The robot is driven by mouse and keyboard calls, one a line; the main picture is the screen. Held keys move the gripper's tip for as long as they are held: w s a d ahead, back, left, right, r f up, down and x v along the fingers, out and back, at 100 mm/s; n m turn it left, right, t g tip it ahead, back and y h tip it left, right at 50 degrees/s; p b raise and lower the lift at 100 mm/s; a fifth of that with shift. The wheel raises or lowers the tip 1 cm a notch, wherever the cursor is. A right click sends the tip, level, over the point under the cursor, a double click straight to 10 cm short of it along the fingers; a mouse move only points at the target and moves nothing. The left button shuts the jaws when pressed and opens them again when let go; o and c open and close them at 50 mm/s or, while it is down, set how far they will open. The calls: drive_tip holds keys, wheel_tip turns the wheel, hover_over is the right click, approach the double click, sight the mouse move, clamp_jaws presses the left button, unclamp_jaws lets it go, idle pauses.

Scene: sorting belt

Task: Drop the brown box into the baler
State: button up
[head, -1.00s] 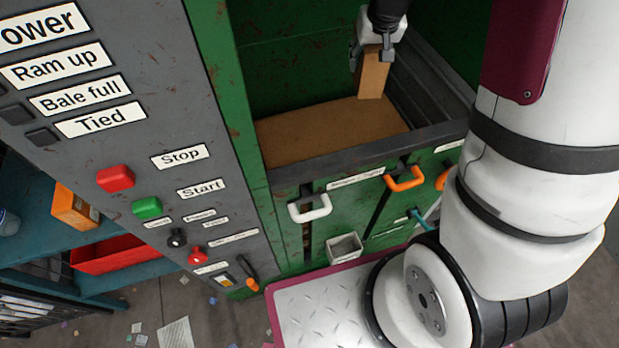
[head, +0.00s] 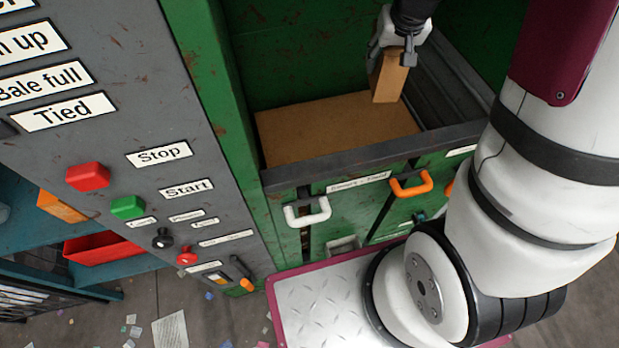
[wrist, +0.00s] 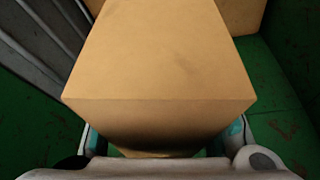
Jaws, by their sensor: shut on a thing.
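The brown box (head: 389,77) is a small cardboard box in my gripper (head: 392,62), over the open chamber of the green baler (head: 330,50) in the head view. My gripper is shut on the box. In the wrist view the brown box (wrist: 160,70) fills the middle, between the two fingers. A larger brown cardboard surface (head: 320,130) lies inside the baler chamber below and left of the held box. From the head view I cannot tell whether the held box touches it.
The baler's dark front rim (head: 370,155) runs below the chamber opening. White (head: 307,212) and orange (head: 411,186) handles stick out in front. A grey panel with a red button (head: 88,176) and a green button (head: 128,207) stands at left. Ribbed grey metal lines the chamber's right side.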

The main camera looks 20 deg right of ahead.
drive_tip(key=shift+f, duration=0.5)
drive_tip(key=o, duration=1)
drive_tip(key=shift+o, duration=0.2)
drive_tip(key=v, duration=1.2)
drive_tip(key=shift+s, duration=0.1)
